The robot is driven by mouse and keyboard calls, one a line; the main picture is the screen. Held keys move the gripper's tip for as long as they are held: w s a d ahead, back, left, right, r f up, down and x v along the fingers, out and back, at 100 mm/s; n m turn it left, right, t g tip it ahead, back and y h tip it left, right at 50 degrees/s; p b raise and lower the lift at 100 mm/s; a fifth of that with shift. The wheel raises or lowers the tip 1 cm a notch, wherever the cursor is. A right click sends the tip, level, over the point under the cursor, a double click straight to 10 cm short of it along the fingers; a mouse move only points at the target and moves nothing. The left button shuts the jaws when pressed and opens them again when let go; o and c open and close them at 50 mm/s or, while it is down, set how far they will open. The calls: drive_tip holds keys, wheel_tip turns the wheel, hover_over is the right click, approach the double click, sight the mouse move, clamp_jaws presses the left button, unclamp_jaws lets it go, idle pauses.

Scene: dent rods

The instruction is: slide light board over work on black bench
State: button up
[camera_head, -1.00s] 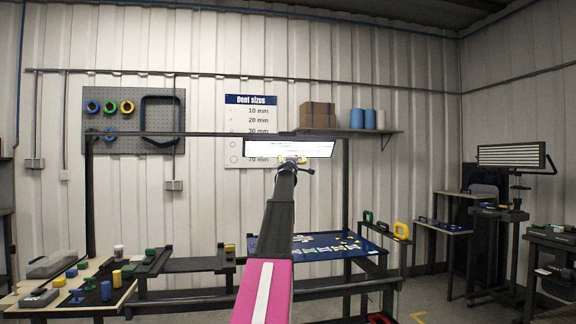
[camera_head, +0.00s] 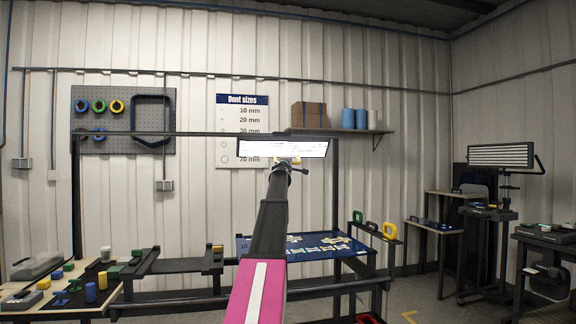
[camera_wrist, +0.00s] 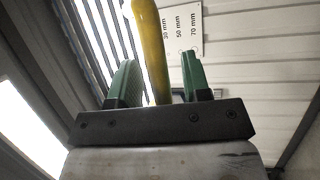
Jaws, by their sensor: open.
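The light board (camera_head: 270,149) is a bright white panel under a dark overhead rail (camera_head: 180,133). My gripper (camera_head: 292,160) is at the board's lower edge, small and partly hidden by my arm. In the wrist view my gripper's green fingers (camera_wrist: 160,80) stand apart on either side of a yellow bar (camera_wrist: 152,50). A gap shows right of the bar; whether the left finger touches it I cannot tell. A dark bench (camera_head: 175,265) stands below the rail at left. A blue-topped table (camera_head: 350,246) with several yellow and pale pieces is at right of my arm.
A bench (camera_head: 22,296) with several small coloured tools is at the left. A shelf (camera_head: 360,131) with a box and rolls is on the back wall. Stands and a striped lamp (camera_head: 500,155) are at the right. Some floor is clear at right.

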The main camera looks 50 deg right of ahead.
drive_tip(key=shift+a, duration=0.1)
drive_tip(key=v, duration=1)
drive_tip(key=shift+s+a, duration=0.25)
drive_tip(key=shift+f, duration=0.1)
